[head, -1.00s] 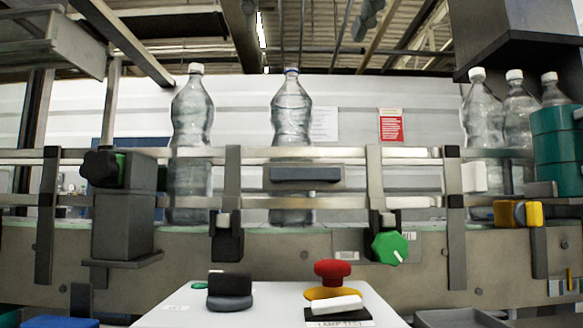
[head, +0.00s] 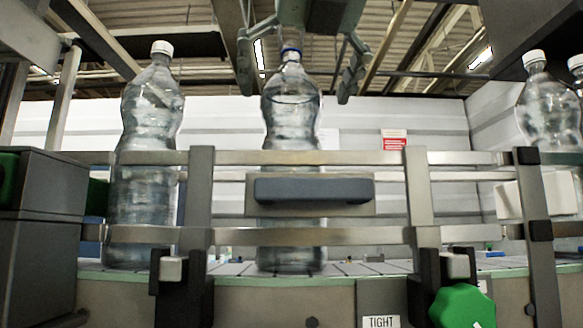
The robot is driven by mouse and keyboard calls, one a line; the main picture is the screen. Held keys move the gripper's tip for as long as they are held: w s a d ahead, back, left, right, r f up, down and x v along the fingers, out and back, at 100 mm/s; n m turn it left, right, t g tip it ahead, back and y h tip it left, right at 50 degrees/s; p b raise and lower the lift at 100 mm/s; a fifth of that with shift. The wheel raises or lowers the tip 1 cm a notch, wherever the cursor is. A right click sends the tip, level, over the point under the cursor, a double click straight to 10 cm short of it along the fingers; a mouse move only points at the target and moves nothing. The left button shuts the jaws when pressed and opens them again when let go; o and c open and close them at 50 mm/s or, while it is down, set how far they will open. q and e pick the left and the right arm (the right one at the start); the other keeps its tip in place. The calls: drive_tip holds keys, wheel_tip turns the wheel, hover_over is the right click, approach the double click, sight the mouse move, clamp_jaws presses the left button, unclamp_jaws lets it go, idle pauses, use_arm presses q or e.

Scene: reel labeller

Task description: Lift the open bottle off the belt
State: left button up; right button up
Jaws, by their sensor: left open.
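The open bottle (head: 291,112) is clear plastic with a blue ring at its neck and no white cap. It stands upright on the belt (head: 345,269) behind the guard rails, in the middle of the head view. My left gripper (head: 295,93) is above it, pointing down. Its fingers are spread wide, one on each side of the bottle's neck, and no contact shows. The rails and the dark handle cover part of the bottle's lower half. My right gripper is out of view.
A white-capped bottle (head: 149,110) stands to the left, and another capped bottle (head: 546,105) stands at the right with a partly cut-off one beside it. Metal guard rails (head: 350,236) run across the front. A dark handle (head: 314,190) and a green knob (head: 462,307) are on this side.

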use_arm(q)
drive_tip(key=x, duration=0.3)
drive_tip(key=shift+w+a+f, duration=0.15)
drive_tip(key=shift+w+f, duration=0.05)
drive_tip(key=shift+w, duration=0.05)
drive_tip(key=c, duration=1.9)
drive_tip(key=shift+r, duration=0.2)
drive_tip(key=shift+c, duration=0.4)
